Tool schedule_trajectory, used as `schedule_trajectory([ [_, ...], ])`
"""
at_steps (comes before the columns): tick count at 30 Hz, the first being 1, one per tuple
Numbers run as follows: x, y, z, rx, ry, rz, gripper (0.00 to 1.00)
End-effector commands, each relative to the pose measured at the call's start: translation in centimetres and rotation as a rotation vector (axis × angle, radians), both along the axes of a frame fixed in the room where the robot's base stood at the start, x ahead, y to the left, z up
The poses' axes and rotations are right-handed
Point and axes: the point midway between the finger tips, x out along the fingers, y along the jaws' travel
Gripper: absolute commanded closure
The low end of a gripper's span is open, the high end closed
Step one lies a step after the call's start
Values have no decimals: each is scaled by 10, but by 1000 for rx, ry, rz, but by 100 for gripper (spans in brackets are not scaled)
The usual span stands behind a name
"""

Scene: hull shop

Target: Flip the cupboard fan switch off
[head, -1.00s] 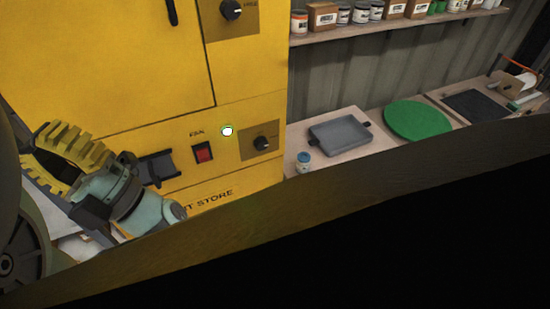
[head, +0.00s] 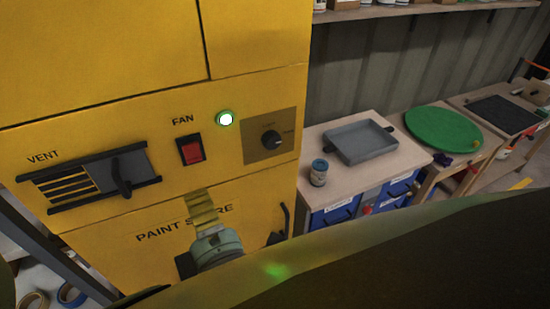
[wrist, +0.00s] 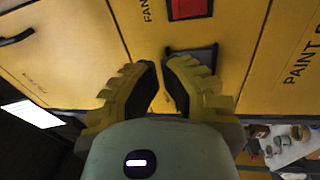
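The fan switch (head: 191,150) is a red rocker in a black frame on the yellow cupboard (head: 100,120), under the word FAN. A round lamp (head: 226,119) beside it glows white with a green rim. My gripper (head: 202,200) is below the switch, in front of the PAINT STORE lettering. In the wrist view the red switch (wrist: 188,8) is at the top edge, partly cut off, beyond the fingertips. My gripper's two yellow ribbed fingers (wrist: 161,66) curve in with tips nearly together and nothing between them. The gripper looks apart from the switch.
A bench to the right holds a grey tray (head: 361,142), a small jar (head: 318,173) and a green disc (head: 442,131).

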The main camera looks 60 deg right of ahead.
Motion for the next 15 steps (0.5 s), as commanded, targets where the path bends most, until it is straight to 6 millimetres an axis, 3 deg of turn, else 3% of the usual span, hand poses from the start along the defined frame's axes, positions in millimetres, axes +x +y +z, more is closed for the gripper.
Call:
schedule_trajectory([
  [1,-6,-2,-12,2,19,-32,100],
  [4,-11,-4,-20,4,45,-62,100],
  [15,-14,-4,-22,6,56,-74,100],
])
